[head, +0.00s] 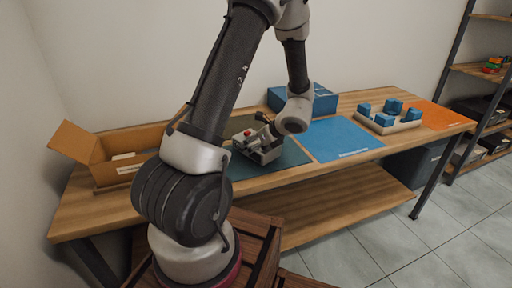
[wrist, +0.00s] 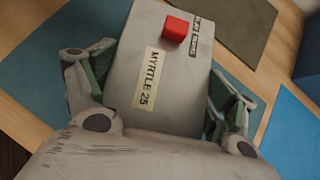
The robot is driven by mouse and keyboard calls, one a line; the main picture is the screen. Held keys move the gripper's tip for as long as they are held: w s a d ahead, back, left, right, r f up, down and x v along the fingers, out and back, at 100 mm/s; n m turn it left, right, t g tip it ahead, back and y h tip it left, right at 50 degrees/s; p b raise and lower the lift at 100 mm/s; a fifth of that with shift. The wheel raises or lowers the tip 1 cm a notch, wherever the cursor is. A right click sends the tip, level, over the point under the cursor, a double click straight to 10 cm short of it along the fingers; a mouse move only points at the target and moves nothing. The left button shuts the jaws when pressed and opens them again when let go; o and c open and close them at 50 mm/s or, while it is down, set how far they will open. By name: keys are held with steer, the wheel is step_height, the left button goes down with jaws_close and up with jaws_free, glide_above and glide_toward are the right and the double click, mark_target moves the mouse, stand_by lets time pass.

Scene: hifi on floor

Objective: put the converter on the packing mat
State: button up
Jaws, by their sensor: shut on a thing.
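A grey box with a red button and a label reading "MYRTLE 25" (wrist: 172,62), which I take to be the converter, also shows in the head view (head: 268,156). My gripper (wrist: 160,82) is shut on it, with a finger on each side; the gripper also shows in the head view (head: 262,141). The box is over the dark teal mat (head: 290,155); I cannot tell whether it touches it. To the right lies a bright blue mat (head: 340,140) with print too small to read. An orange mat (head: 440,115) lies at the far right. I cannot tell which is the packing mat.
A wooden bench (head: 320,171) carries everything. An open cardboard box (head: 120,168) stands at the left. A blue box (head: 322,101) stands behind the blue mat. A pale tray with several blue blocks (head: 390,127) sits right of the blue mat. The blue mat looks bare.

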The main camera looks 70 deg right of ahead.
steer(key=shift+f, duration=0.7)
steer(key=shift+f, duration=0.15)
steer(key=o, duration=1.6)
steer(key=shift+o, duration=0.2)
steer(key=shift+s+r, duration=0.1)
steer(key=shift+r, duration=0.15)
steer(key=v, duration=1.1)
steer(key=shift+s+r, duration=0.25)
steer(key=shift+s, duration=0.05)
